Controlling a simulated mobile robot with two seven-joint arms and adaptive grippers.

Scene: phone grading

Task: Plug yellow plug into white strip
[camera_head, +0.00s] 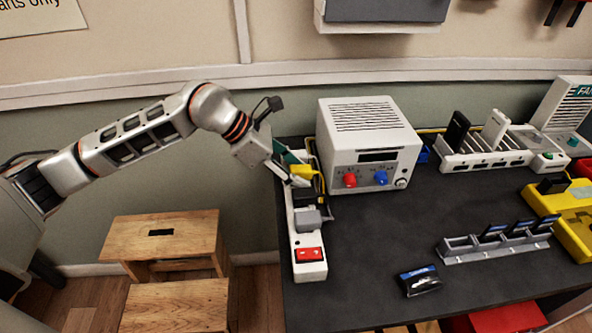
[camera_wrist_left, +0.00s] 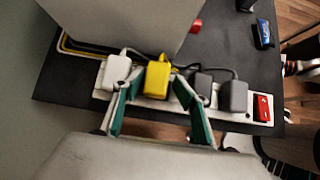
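The white strip (camera_head: 312,271) lies along the left edge of the dark table, with a red switch at its near end. The yellow plug (camera_head: 303,171) is at the strip's far part. In the left wrist view the yellow plug (camera_wrist_left: 157,78) stands at the strip (camera_wrist_left: 235,116) between a white plug (camera_wrist_left: 117,72) and dark grey plugs (camera_wrist_left: 202,85). I cannot tell whether it is seated. My left gripper (camera_wrist_left: 155,88) is open, its green-padded fingers on either side of the yellow plug with gaps visible. It also shows in the head view (camera_head: 287,172). My right gripper is out of view.
A white power supply box (camera_head: 368,145) with red and blue knobs stands close to the right of the strip. Racks (camera_head: 485,155), a grey holder (camera_head: 495,245) and a small dark pack (camera_head: 419,281) lie further right. Wooden stools (camera_head: 165,236) stand left of the table.

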